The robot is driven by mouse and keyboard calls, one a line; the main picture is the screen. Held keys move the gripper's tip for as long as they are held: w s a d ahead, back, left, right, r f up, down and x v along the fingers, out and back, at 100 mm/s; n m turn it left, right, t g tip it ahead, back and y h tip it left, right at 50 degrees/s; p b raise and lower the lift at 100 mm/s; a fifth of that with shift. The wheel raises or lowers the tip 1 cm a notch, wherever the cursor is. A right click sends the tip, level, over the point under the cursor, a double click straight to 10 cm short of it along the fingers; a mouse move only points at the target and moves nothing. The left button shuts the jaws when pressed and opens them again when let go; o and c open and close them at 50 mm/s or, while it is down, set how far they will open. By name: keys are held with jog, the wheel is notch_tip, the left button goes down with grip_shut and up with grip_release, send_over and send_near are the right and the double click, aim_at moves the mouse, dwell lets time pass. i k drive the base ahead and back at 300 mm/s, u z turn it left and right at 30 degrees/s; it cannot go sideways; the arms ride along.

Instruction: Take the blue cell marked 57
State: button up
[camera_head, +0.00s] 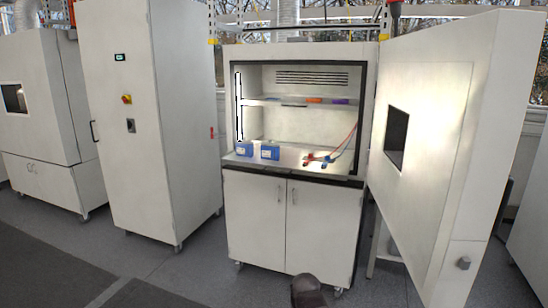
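Two blue box-shaped cells stand on the floor of the open white chamber, near its front left. The left blue cell (244,149) and the right blue cell (270,152) each have a pale label on the front. The labels are too small to read, so I cannot tell which is marked 57. A narrow gap separates them. A dark rounded part of my own arm shows at the bottom edge, well in front of and below the cells. My gripper itself does not show.
Red and blue clips (309,160) with cables lie at the right of the chamber floor. The shelf (275,101) above holds orange (314,100) and purple (340,101) items. The chamber door (440,130) stands wide open at right. A tall cabinet (150,130) stands at left. Floor in front is clear.

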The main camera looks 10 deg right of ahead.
aim_at(271, 153)
jog(key=z, duration=0.05)
jog(key=k, duration=0.1)
jog(key=u, duration=0.4)
jog(key=i, duration=0.55)
jog(key=u, duration=0.6)
jog(key=i, duration=2.3)
jog(key=z, duration=1.15)
jog(key=i, duration=0.55)
jog(key=z, duration=0.25)
